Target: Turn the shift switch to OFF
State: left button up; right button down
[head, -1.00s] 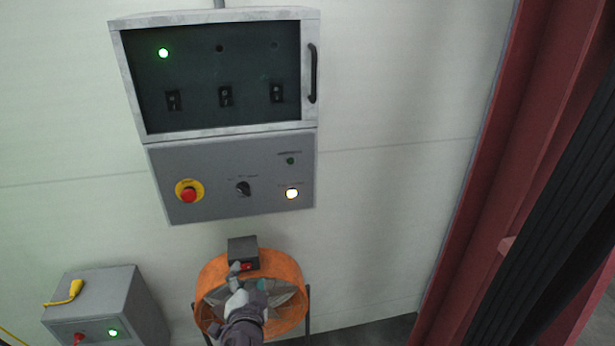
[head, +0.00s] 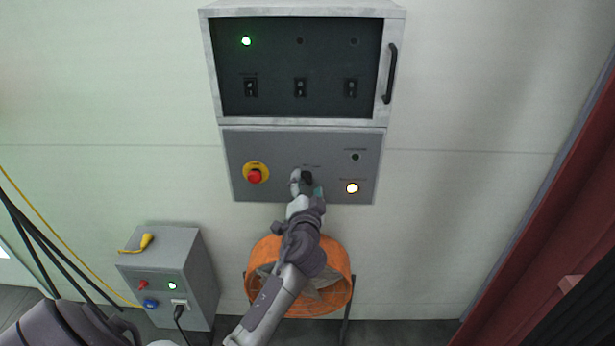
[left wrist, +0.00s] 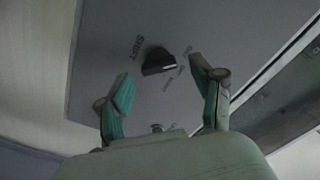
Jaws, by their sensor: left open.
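The shift switch is a black rotary knob (head: 307,177) in the middle of the grey lower panel (head: 240,190), partly covered by my gripper in the head view. In the left wrist view the knob (left wrist: 158,62) sits near the printed word SHIFT, with smaller labels on its other side too blurred to read. My left gripper (head: 307,184) is open at the knob. In the left wrist view its green-padded fingertips (left wrist: 160,76) stand apart on either side of the knob, with visible gaps. I cannot tell which label the knob points to. My right gripper is not in view.
A red emergency button (head: 255,176) is left of the knob; a lit white lamp (head: 352,188) is to its right. A switch cabinet (head: 300,120) is above. An orange fan (head: 338,262) stands below, and a grey box (head: 190,250) at lower left. A red frame (head: 560,220) is at right.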

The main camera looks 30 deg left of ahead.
pick_arm(q)
jog(key=shift+x, duration=0.85)
jog(key=shift+c, duration=0.4)
jog(key=c, duration=1.1)
jog(key=shift+o, duration=0.2)
